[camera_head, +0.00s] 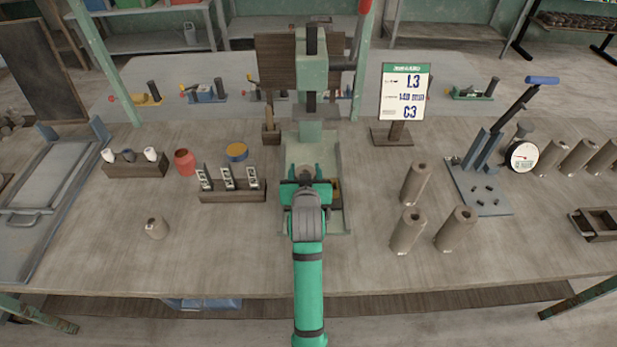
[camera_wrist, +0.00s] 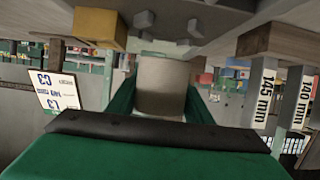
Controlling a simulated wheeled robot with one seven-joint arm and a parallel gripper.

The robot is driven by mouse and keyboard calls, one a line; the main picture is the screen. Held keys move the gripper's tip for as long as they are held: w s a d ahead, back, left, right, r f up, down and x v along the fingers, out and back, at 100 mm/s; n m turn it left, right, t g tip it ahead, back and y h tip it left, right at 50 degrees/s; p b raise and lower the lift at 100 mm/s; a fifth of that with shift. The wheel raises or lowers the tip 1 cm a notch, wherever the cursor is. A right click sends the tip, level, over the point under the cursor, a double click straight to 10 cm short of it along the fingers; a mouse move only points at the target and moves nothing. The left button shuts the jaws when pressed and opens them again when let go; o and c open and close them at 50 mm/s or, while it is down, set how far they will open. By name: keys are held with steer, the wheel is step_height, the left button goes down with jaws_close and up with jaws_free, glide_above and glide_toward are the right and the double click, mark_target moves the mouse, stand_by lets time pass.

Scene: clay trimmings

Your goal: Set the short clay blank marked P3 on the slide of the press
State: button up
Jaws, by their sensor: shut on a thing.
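My gripper (camera_head: 306,180) is over the base of the press (camera_head: 311,75), in front of its column. In the wrist view, which is upside down, the green fingers are shut on a grey-beige clay blank (camera_wrist: 162,88). No mark shows on it, so I cannot tell that it is P3. In the head view my gripper and arm hide most of it and much of the press base (camera_head: 331,152). I cannot tell whether the blank touches the slide. A yellow block (camera_wrist: 100,27) and bolt heads show close by in the wrist view.
Taller clay cylinders (camera_head: 408,231) stand right of the press. A gauge rack (camera_head: 231,190) is close left; a sign (camera_head: 404,92) reads L3, 140 mm, C3. A lever tool (camera_head: 482,185) stands further right. The front middle-left table is clear.

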steer(key=shift+w+d+f, duration=0.1)
steer(key=shift+w+f, duration=0.25)
steer(key=shift+f, duration=0.1)
step_height(320, 180, down, 3)
steer(key=shift+w+r, duration=0.1)
steer(key=shift+w, duration=0.05)
steer(key=shift+d, duration=0.3)
steer(key=o, duration=0.9)
steer(key=shift+a, duration=0.15)
steer(key=shift+o, duration=0.2)
steer(key=shift+s+a, duration=0.2)
steer(key=shift+a, duration=0.2)
steer(key=shift+s+d, duration=0.1)
steer(key=shift+s, duration=0.2)
steer(key=v, duration=1)
steer(key=shift+d+r, duration=0.15)
steer(key=shift+s+d+r, duration=0.15)
steer(key=shift+s+d, duration=0.1)
steer(key=shift+s, duration=0.3)
steer(key=shift+s+a, duration=0.1)
steer(key=shift+a, duration=0.55)
steer(key=shift+d, duration=0.4)
